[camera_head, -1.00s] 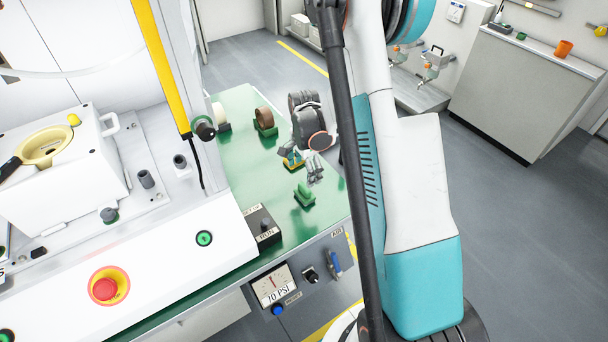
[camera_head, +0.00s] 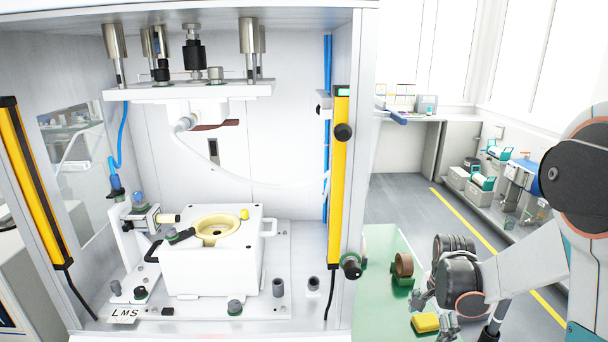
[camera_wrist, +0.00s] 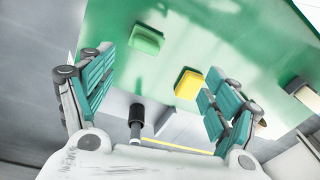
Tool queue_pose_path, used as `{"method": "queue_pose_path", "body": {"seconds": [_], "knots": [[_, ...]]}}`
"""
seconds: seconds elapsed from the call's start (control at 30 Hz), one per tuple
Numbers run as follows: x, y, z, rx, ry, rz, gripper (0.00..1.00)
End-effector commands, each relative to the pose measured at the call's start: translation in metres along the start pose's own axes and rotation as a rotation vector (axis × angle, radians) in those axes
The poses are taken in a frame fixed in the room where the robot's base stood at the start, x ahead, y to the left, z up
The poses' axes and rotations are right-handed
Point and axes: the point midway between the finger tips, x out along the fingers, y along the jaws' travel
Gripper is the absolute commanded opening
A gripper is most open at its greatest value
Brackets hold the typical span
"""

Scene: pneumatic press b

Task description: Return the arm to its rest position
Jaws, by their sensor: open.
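My arm shows at the right edge of the head view, its shoulder beside the press and its wrist reaching over the green table (camera_head: 385,318). My gripper (camera_head: 434,308) hangs low there, close to a yellow block (camera_head: 425,322). In the wrist view my gripper (camera_wrist: 158,95) has its teal-padded fingers spread wide, with nothing held. The yellow block (camera_wrist: 189,84) shows beyond the fingers, nearer the right one. A green block (camera_wrist: 147,39) is farther up the table top. Whether a fingertip touches the yellow block cannot be told.
The press with a white fixture box (camera_head: 212,265) and yellow light-curtain posts (camera_head: 340,200) stands left of my arm. A brown roll in a green holder (camera_head: 403,265) is on the table. A side bench (camera_head: 515,180) stands at the back right. Grey floor lies between.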

Motion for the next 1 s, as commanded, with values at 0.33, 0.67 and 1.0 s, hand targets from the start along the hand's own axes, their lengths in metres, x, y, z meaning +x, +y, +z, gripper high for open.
{"method": "queue_pose_path", "body": {"seconds": [0.33, 0.67, 1.0], "knots": [[-0.096, 0.017, 0.046, -0.333, 0.087, -0.114, 0.81], [-0.164, 0.051, 0.092, -0.654, 0.175, -0.215, 0.81], [-0.205, 0.098, 0.136, -0.978, 0.292, -0.304, 0.81]]}}
